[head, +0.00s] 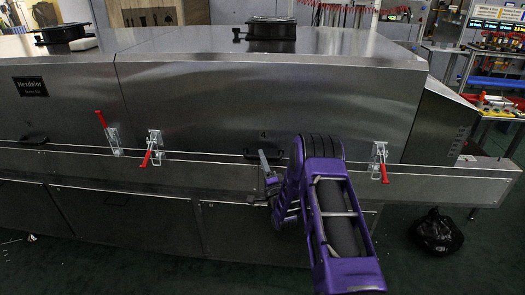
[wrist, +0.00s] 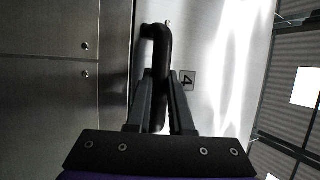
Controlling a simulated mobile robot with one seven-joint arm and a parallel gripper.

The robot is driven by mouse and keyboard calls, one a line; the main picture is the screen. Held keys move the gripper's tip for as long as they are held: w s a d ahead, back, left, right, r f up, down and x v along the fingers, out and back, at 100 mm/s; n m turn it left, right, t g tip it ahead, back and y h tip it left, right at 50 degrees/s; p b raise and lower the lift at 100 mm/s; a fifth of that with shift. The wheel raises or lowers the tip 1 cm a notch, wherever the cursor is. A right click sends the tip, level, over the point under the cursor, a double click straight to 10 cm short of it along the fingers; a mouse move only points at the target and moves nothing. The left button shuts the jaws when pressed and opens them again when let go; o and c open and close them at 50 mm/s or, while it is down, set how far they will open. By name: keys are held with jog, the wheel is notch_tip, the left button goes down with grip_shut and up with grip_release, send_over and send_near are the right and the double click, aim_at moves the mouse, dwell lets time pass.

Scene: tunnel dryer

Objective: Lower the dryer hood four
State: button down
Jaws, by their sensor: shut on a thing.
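Dryer hood four (head: 270,105) is the large steel hood with a small "4" on its front. In the head view its lower edge lies along the dryer body, with no clear gap. Its black bar handle (wrist: 163,40) shows in the wrist view, beside the "4" label (wrist: 188,80). My gripper (wrist: 160,75) is shut on this handle, one finger on each side of the bar. In the head view my gripper (head: 268,172) is at the hood's lower front edge, and my purple arm partly hides the handle there.
Latches with red levers hang down at the hood's left (head: 150,152) and right (head: 380,162). Another latch (head: 110,132), lever up, is on the neighbouring hood (head: 60,95). A black bag (head: 437,232) lies on the floor at right. A shelf rack (head: 495,85) stands behind.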

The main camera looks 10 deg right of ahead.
jog(key=shift+d+f, duration=0.1)
jog(key=shift+f, duration=0.5)
jog(key=shift+s+f, duration=0.1)
jog(key=shift+f, duration=0.05)
jog(key=c, duration=1.1)
grip_release()
jog(key=shift+f, duration=0.15)
jog(key=v, duration=1.7)
jog(key=shift+r, duration=0.3)
